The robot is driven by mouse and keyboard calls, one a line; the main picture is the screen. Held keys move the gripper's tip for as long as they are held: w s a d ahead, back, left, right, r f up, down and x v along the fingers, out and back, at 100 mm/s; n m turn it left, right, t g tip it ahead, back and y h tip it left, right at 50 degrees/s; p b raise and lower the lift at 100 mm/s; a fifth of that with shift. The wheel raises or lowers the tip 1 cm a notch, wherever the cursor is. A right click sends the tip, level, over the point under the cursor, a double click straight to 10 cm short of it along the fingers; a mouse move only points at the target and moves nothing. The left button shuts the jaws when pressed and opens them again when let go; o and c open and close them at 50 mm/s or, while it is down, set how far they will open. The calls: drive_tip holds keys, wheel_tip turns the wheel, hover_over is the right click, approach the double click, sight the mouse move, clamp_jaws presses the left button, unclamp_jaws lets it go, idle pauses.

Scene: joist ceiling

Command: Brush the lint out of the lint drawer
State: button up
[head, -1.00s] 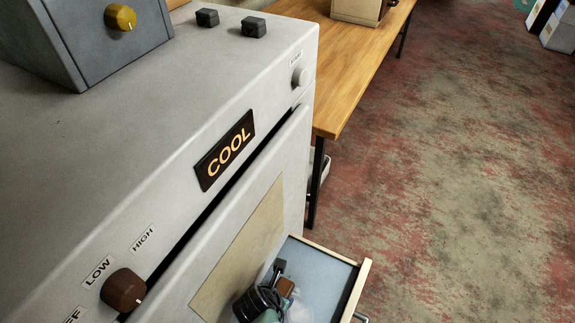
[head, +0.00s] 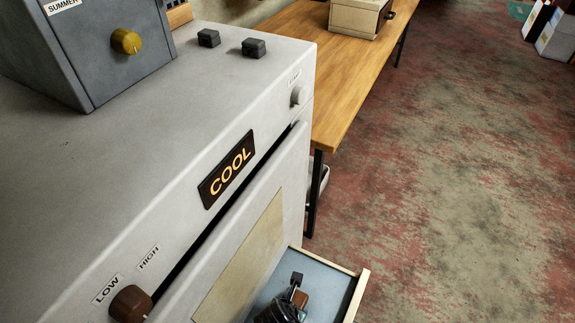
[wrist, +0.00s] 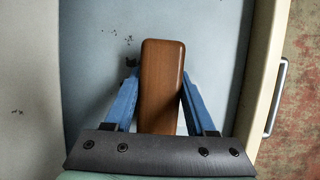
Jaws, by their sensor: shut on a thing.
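My gripper (wrist: 160,78) is shut on a brush with a brown wooden back (wrist: 163,88), its blue fingers on either side. The brush is over the pale blue floor of the open lint drawer (wrist: 266,88). Its bristles are hidden, so I cannot tell whether they touch the floor. Small dark specks of lint (wrist: 106,33) lie beyond and left of the brush. In the head view, the drawer (head: 357,297) sticks out low on the grey machine, and the brown brush (head: 301,298) shows in it, partly hidden by my gripper.
The grey machine (head: 120,180) has a lit COOL sign (head: 227,168) and a brown LOW/HIGH knob (head: 130,303). A metal drawer handle (wrist: 278,98) is on the drawer's outer face. A wooden table (head: 345,75) stands behind. Open floor (head: 450,190) lies to the right.

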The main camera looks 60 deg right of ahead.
sight(286, 297)
drive_tip(key=shift+s+d+p, duration=0.2)
drive_tip(key=shift+s+p, duration=0.6)
drive_tip(key=shift+s, duration=1)
drive_tip(key=shift+s+d+p, duration=0.15)
drive_tip(key=shift+s+p, duration=0.65)
drive_tip(key=shift+s, duration=0.95)
drive_tip(key=shift+w+d, duration=0.2)
drive_tip(key=shift+d, duration=0.45)
drive_tip(key=shift+w+a+b, duration=0.15)
drive_tip(key=shift+w+b, duration=0.4)
drive_tip(key=shift+w, duration=1.2)
drive_tip(key=shift+w+a+f+b, duration=0.1)
drive_tip(key=shift+w+b, duration=0.6)
drive_tip(key=shift+w, duration=0.95)
drive_tip(key=shift+w+a+b, duration=0.2)
drive_tip(key=shift+w+b, duration=0.4)
drive_tip(key=shift+w, duration=1.3)
wheel_tip(286, 297, up, 6)
drive_tip(key=p, duration=0.6)
drive_tip(key=shift+r, duration=0.2)
